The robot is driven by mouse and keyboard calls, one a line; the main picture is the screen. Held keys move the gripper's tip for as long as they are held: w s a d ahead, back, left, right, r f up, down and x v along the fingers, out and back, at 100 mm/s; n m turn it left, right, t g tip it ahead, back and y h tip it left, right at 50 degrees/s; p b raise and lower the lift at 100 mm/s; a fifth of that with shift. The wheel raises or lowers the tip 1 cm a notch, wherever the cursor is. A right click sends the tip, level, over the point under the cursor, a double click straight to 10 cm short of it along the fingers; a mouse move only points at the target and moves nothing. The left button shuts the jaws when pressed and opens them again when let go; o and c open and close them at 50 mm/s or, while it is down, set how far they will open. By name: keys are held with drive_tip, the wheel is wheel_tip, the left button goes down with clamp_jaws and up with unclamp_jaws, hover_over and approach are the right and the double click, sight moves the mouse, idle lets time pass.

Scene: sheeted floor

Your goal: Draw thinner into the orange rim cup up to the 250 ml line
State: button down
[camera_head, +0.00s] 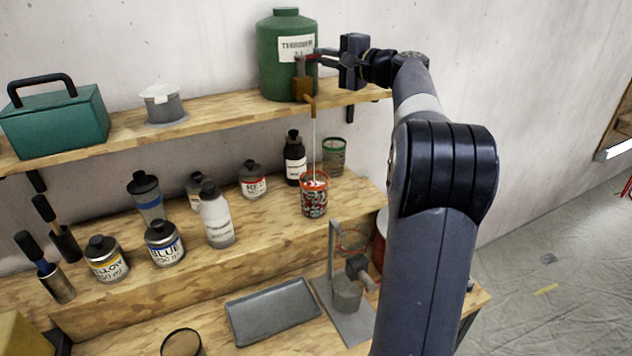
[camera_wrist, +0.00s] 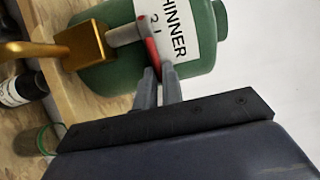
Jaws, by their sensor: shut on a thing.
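The green thinner drum (camera_head: 280,75) stands on the upper shelf with a brass tap (camera_head: 303,88) on its front. My gripper (camera_head: 317,57) is shut on the tap's red lever (camera_wrist: 152,52), beside the drum's label. The orange rim cup (camera_head: 314,198) stands upright on the lower shelf under the spout. A thin pale stream (camera_head: 314,140) runs from the spout down into the cup. The cup's wall has dark and reddish markings. The level inside and the 250 ml line are too small to read. The cup is outside the wrist view.
A green-rimmed cup (camera_head: 334,158) and a black bottle (camera_head: 294,158) stand close behind the orange rim cup. Several paint tins and bottles stand farther left. A grey tray (camera_head: 272,311) and a metal stand (camera_head: 345,322) are lower down. A teal box (camera_head: 55,122) sits on the upper shelf.

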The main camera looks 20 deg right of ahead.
drive_tip(key=shift+s+a+r+m+t+h+b, duration=0.1)
drive_tip(key=shift+a+r+m+t+h+b, duration=0.25)
drive_tip(key=shift+h+b, duration=0.2)
drive_tip(key=shift+s+a+f+m+t+h+b, duration=0.1)
drive_tip(key=shift+a+f+m+t+h+b, duration=0.1)
drive_tip(key=shift+m+t+h+b, duration=0.4)
drive_tip(key=shift+r+g+h, duration=0.1)
drive_tip(key=shift+g+h, duration=0.15)
drive_tip(key=shift+h, duration=0.2)
drive_tip(key=shift+s+m+h+b, duration=0.3)
drive_tip(key=shift+m+h+b, duration=0.45)
drive_tip(key=shift+h, duration=0.35)
